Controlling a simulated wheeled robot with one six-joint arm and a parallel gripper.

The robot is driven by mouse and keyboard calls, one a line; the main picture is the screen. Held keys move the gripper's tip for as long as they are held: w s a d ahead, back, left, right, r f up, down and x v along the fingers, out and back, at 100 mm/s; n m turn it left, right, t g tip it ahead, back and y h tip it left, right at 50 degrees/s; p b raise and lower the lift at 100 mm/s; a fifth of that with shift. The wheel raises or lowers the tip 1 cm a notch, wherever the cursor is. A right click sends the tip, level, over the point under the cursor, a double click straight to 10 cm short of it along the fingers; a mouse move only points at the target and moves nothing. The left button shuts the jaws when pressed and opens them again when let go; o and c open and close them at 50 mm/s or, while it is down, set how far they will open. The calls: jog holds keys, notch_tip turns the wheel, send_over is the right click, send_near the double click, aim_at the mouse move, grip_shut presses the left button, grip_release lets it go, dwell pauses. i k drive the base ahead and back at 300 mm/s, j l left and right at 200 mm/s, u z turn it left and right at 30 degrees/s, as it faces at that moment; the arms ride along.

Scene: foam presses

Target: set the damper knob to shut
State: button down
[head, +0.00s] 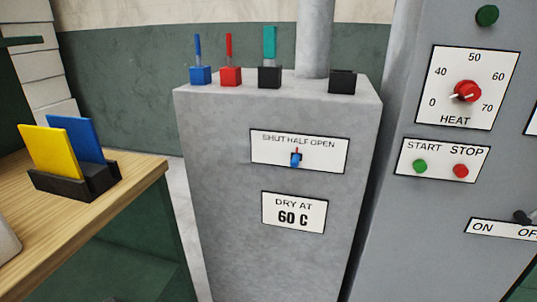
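The damper knob (296,160) is a small blue knob on a white plate (327,158) marked SHUT, HALF, OPEN. The plate is on the front of a grey metal cabinet (225,200) in the middle of the head view. The knob sits below the word HALF, and a small reddish mark shows at its upper part. It appears to point up at HALF, though it is too small to be sure. My gripper is not in view.
A DRY AT 60 C plate (294,213) is below. Blue, red and black blocks stand on the cabinet, beside a pipe (315,40). At right, a panel has a red HEAT dial (467,91) and START/STOP buttons. At left, a wooden table (135,185) holds yellow and blue cards.

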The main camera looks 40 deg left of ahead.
aim_at(295, 157)
jog(key=u, duration=1.4)
